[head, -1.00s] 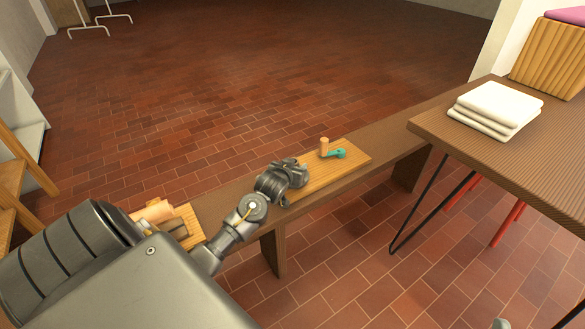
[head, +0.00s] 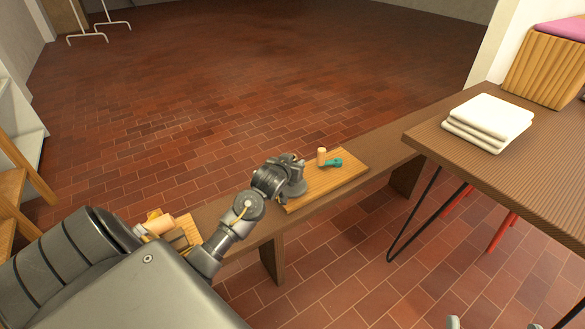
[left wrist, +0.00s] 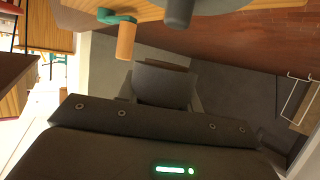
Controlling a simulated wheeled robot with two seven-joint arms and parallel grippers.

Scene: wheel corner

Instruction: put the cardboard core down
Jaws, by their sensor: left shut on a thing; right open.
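My left gripper (head: 292,170) is over the near end of a wooden board (head: 335,180) on a narrow bench. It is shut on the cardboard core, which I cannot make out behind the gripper. A grey round piece (head: 298,189) shows just under the gripper, by the board. I cannot tell whether the core touches it. A dark grey cylinder shows at the top of the left wrist view (left wrist: 178,12). My right gripper (head: 492,325) is open at the bottom edge, mostly cut off.
A teal crank (head: 333,162) with an upright wooden handle (head: 321,156) is on the board. A tan roll (head: 160,225) lies at the bench's left, partly behind my arm. A brown table (head: 470,155) with folded white cloths (head: 487,118) stands right.

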